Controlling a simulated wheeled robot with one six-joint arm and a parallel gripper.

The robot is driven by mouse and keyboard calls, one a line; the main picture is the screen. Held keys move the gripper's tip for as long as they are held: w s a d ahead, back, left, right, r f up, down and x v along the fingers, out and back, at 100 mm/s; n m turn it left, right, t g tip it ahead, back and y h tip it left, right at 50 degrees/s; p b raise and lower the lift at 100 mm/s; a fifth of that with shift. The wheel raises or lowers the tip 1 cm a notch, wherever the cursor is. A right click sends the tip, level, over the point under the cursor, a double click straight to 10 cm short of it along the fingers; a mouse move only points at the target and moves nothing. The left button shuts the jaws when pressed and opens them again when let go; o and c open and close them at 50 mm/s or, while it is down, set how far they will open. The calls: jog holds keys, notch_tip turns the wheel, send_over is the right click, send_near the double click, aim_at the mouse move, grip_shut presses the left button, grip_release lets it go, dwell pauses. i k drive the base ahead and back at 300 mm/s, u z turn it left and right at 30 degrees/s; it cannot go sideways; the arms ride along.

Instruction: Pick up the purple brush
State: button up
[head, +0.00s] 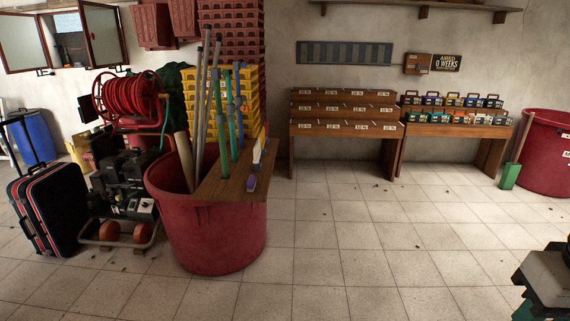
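A small purple object (251,184), which looks like the purple brush, lies near the front right edge of a brown wooden board (215,187). The board rests across the top of a large dark red tub (205,235). A white and orange object (257,153) stands on the board just behind the purple one. Green and blue upright tools (231,125) stand further back on the board. The purple object is small in view, so its bristles cannot be made out.
Long poles (203,105) stick up from the tub. A hose reel machine (125,170) and a black suitcase (47,210) stand left of it. Tiled floor (350,240) is clear right of the tub. Stepped wooden shelves (345,128) stand at the back wall.

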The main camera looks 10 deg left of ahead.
aim_at(251, 183)
jog(key=u, duration=0.2)
jog(key=i, duration=1.9)
jog(key=u, duration=0.4)
jog(key=i, duration=1.1)
jog(key=u, duration=0.2)
